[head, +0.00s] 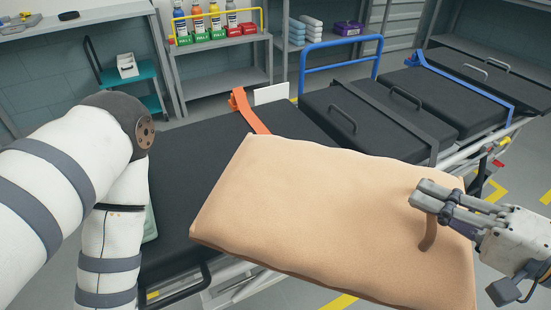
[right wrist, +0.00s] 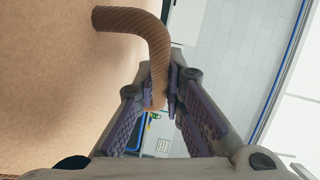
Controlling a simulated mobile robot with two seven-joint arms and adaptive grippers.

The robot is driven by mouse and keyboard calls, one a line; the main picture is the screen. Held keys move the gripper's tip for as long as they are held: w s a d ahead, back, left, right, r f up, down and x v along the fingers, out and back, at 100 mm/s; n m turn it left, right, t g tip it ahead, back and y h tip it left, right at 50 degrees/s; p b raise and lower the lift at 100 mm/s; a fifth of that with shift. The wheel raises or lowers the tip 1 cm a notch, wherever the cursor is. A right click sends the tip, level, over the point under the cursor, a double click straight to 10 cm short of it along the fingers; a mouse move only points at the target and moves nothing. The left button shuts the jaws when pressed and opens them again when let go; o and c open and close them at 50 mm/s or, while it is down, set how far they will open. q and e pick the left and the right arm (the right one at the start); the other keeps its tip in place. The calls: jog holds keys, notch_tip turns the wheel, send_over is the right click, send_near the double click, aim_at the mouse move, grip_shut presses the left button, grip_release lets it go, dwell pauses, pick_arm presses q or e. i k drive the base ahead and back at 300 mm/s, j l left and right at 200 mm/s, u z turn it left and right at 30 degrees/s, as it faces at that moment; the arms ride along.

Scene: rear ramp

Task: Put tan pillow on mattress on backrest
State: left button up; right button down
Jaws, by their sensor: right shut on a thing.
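The tan pillow (head: 320,210) is a large flat cushion with a brown strap handle (head: 428,232). My right gripper (head: 425,198) is shut on this handle at the pillow's right end. The right wrist view shows the handle (right wrist: 157,60) pinched between the fingers (right wrist: 160,100), beside the pillow's face (right wrist: 50,90). The pillow hangs tilted in front of the black mattress (head: 190,165) and covers part of it. I cannot tell whether they touch, nor which section is the backrest. My left arm comes in from the left; its gripper is out of view.
An orange strap (head: 250,112) crosses the near mattress. Black padded sections with handles (head: 365,115), a blue rail (head: 340,52) and a blue strap (head: 460,82) lie beyond. A shelf with bottles (head: 215,40) and a teal cart (head: 130,76) stand behind.

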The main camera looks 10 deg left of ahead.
aim_at(208, 164)
jog(key=k+j, duration=0.1)
jog(key=j, duration=0.35)
jog(key=k+j, duration=0.1)
jog(key=j, duration=0.35)
jog(key=j+z, duration=0.1)
jog(key=j, duration=0.3)
jog(key=k+j, duration=0.2)
jog(key=j, duration=0.25)
jog(key=k+j, duration=0.1)
jog(key=j, duration=0.35)
jog(key=k+j, duration=0.1)
jog(key=j, duration=0.3)
jog(key=k+j+u, duration=0.3)
jog(key=j+u, duration=0.25)
jog(key=j, duration=0.15)
